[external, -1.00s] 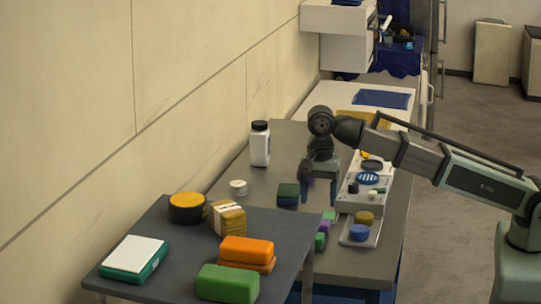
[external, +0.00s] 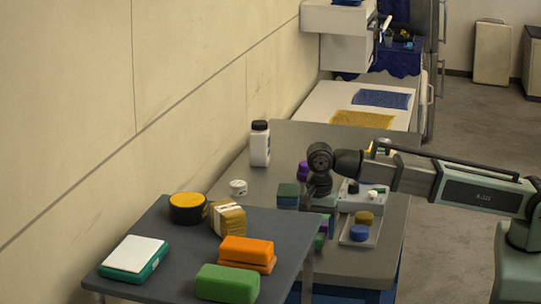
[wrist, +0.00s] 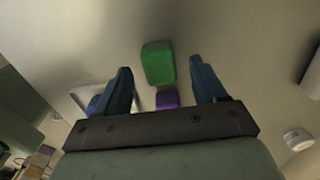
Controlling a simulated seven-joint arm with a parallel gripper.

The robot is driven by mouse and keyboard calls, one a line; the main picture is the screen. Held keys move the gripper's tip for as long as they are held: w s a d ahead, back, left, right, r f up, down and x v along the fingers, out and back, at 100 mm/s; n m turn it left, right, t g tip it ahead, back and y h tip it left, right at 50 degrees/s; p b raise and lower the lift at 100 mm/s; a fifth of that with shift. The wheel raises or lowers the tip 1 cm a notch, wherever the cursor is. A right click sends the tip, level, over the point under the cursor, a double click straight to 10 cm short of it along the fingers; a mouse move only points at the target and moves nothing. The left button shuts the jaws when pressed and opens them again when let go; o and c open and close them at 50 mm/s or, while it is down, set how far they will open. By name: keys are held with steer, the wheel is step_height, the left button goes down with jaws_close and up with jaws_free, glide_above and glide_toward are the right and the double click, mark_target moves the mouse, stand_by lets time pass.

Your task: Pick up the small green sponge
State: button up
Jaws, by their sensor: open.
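A small green sponge (wrist: 158,63) lies on the grey table in the wrist view, between and beyond my spread blue fingers. A purple block (wrist: 167,98) sits just nearer, partly hidden by my gripper's edge. My gripper (wrist: 160,68) is open and empty, pointing down over them. In the external view my gripper (external: 320,205) is low above the table. There, a green block (external: 319,242) shows near the table's front edge beside the purple block (external: 324,226). My gripper hides part of this group, and its fingertips are hard to make out.
A stacked dark block (external: 287,195), white tub (external: 238,187) and white bottle (external: 260,144) stand left. The front table holds a larger green block (external: 228,283) and orange blocks (external: 246,250).

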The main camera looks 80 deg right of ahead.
steer(key=shift+f, duration=1.3)
steer(key=shift+c, duration=0.4)
steer(key=c, duration=0.9)
steer(key=shift+c, duration=0.2)
